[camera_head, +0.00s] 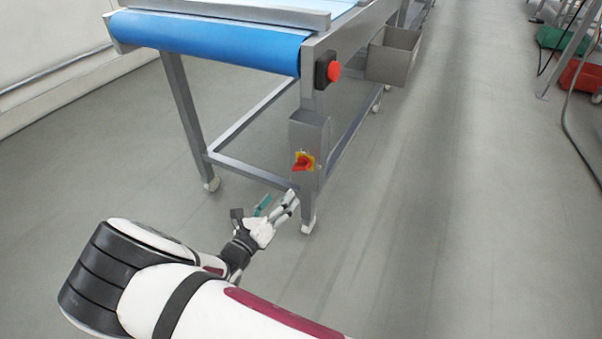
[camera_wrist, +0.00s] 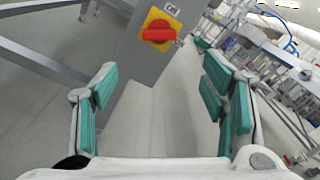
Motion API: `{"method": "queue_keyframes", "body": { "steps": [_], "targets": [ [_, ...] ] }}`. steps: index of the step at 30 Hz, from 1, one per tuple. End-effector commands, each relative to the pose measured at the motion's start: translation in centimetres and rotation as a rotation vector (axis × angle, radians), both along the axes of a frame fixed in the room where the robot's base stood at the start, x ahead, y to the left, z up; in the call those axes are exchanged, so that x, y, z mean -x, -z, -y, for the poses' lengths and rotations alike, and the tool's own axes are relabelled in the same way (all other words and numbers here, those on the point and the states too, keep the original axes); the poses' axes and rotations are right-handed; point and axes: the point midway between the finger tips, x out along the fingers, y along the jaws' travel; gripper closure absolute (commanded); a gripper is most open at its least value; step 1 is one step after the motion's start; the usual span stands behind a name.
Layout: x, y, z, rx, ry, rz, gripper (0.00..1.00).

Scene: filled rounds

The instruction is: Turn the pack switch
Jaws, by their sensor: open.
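The pack switch (camera_head: 303,161) is a red rotary knob on a yellow plate, on a grey metal box (camera_head: 312,134) fixed to the conveyor's leg. My gripper (camera_head: 278,203) is below and slightly left of the switch in the head view. In the wrist view my gripper (camera_wrist: 165,103) has its teal-padded fingers wide apart with nothing between them. The switch shows beyond the fingertips, not touched.
A conveyor with a blue belt (camera_head: 210,40) stands on a wheeled metal frame. A red push button (camera_head: 334,71) sits above the switch box. A grey bin (camera_head: 393,56) hangs behind it. Green (camera_head: 562,38) and red crates (camera_head: 580,78) are at far right.

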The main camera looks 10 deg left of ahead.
Motion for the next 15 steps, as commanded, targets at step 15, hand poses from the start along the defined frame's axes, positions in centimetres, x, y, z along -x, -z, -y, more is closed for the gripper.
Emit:
{"method": "queue_keyframes", "body": {
  "steps": [15],
  "targets": [
    [-7.3, -0.1, 2.5, 0.007, -0.007, 0.012, 0.33]
  ]
}}
